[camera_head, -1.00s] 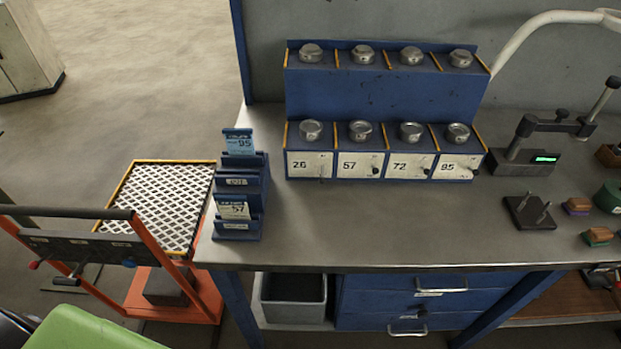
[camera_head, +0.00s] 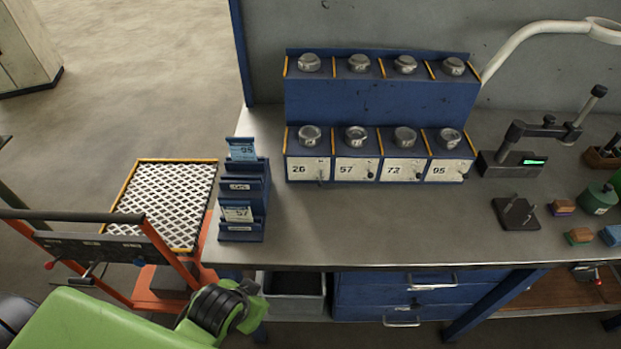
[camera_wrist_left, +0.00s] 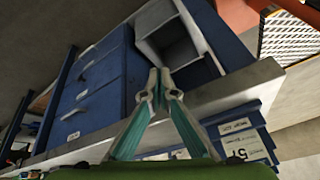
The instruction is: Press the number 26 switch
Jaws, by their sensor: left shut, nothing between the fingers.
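The number 26 switch (camera_head: 319,174) is a small toggle on the white plate marked 26 (camera_head: 303,168). This plate is leftmost on the front of the blue two-tier rack, left of the plates 57, 72 and 95. My left arm's green link comes in at the lower left in the head view, below the bench edge and well apart from the switch. My left gripper (camera_wrist_left: 160,84) shows in the left wrist view, its fingertips together and nothing between them, near the bench edge. The switch is not seen in that view. My right gripper is not in view.
A blue card holder (camera_head: 243,195) stands at the bench's left end. A dial stand (camera_head: 520,155) and several small blocks are at the right. The bench top (camera_head: 370,225) before the rack is clear. An orange cart (camera_head: 185,260) stands left of the bench.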

